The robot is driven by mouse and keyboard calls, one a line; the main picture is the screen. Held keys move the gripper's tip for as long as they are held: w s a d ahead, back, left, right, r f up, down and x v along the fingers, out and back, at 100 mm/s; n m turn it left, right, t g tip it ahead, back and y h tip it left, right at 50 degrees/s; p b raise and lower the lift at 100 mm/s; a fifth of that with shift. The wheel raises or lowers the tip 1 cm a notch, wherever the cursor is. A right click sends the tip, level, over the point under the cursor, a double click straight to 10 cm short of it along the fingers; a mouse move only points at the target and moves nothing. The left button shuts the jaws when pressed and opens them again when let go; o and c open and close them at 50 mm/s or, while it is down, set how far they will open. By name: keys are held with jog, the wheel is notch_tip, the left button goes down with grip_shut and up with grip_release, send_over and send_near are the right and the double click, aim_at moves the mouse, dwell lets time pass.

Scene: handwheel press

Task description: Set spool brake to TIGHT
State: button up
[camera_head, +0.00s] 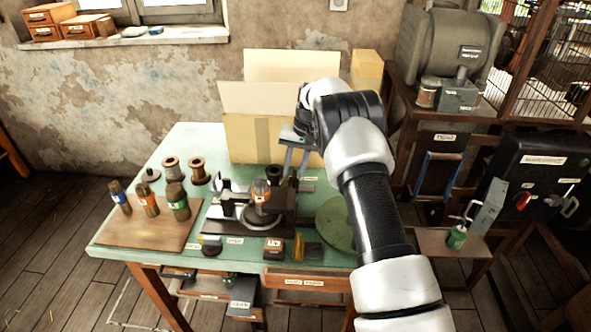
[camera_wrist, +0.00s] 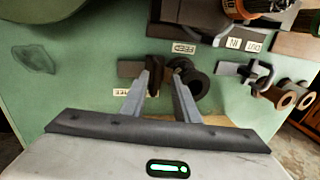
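My gripper (camera_head: 294,168) is over the back right of the green workbench, its fingers pointing down. In the wrist view my gripper (camera_wrist: 162,78) is open, with a clear gap between the two fingers. A small dark brown upright piece (camera_wrist: 153,83), possibly the spool brake's lever, shows between the fingertips; I cannot tell if either finger touches it. A black spool (camera_wrist: 197,84) stands just right of it, partly behind the right finger. The spool also shows in the head view (camera_head: 274,171). A label partly reading "EE" (camera_wrist: 127,92) is left of the fingers.
A black press (camera_head: 262,218) with an orange-banded bottle stands in front of my gripper. A cardboard box (camera_head: 247,140) stands close behind. Wooden spools (camera_head: 197,171) and several bottles (camera_head: 178,202) are at the left. A round green disc (camera_head: 335,222) is at the right.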

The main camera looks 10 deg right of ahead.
jog(key=shift+d+r, duration=0.1)
jog(key=d+r, duration=0.3)
jog(key=r, duration=1.4)
jog(key=shift+s+d+p, duration=0.15)
jog(key=shift+s+p, duration=0.15)
jog(key=shift+s, duration=0.05)
jog(key=s+r+n+t+h+p, duration=0.1)
jog(key=s+r+t+p, duration=0.15)
jog(key=s+r, duration=1.65)
jog(key=s+f+t, duration=0.1)
jog(key=s+f, duration=0.2)
jog(key=s, duration=0.8)
jog(key=s+d+f+n+t+h, duration=0.1)
jog(key=s+f, duration=0.2)
jog(key=s, duration=0.9)
jog(key=shift+s+t, duration=0.15)
jog(key=shift+t, duration=0.2)
